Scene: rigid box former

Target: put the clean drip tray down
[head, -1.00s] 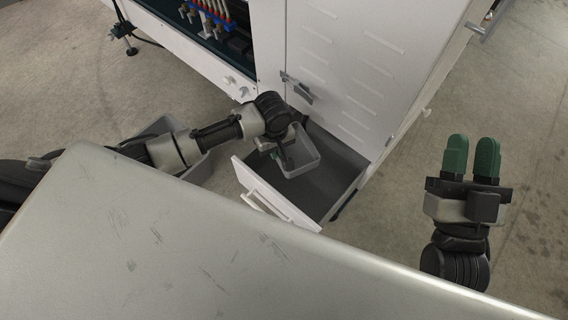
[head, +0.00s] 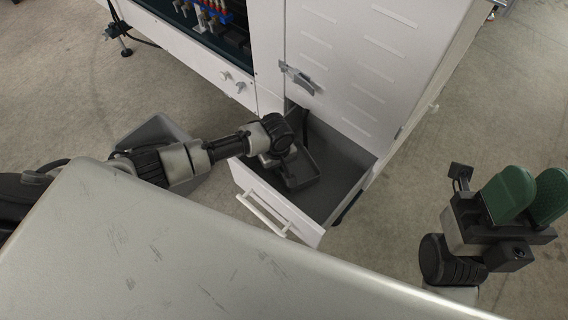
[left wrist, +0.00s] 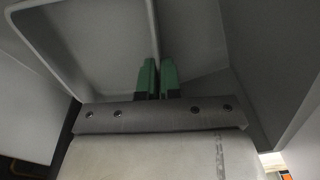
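The drip tray (head: 302,170) is a shallow grey tray inside the open drawer (head: 258,208) at the bottom of the white cabinet, and it looks shaded there. Whether it rests on the drawer floor I cannot tell. My left gripper (left wrist: 158,66) has its green fingers on either side of a tray wall, close together; the tray (left wrist: 100,12) fills the upper left of the left wrist view. In the head view the left wrist hides part of the tray. My right gripper (head: 527,195) is raised at the right, empty, its green fingers overlapping in view.
The white cabinet (head: 345,55) stands behind the drawer, with a latch on its door. A grey bin (head: 160,130) is on the floor left of the drawer, partly behind my left arm. A large pale surface (head: 150,245) fills the foreground. Floor at the right is clear.

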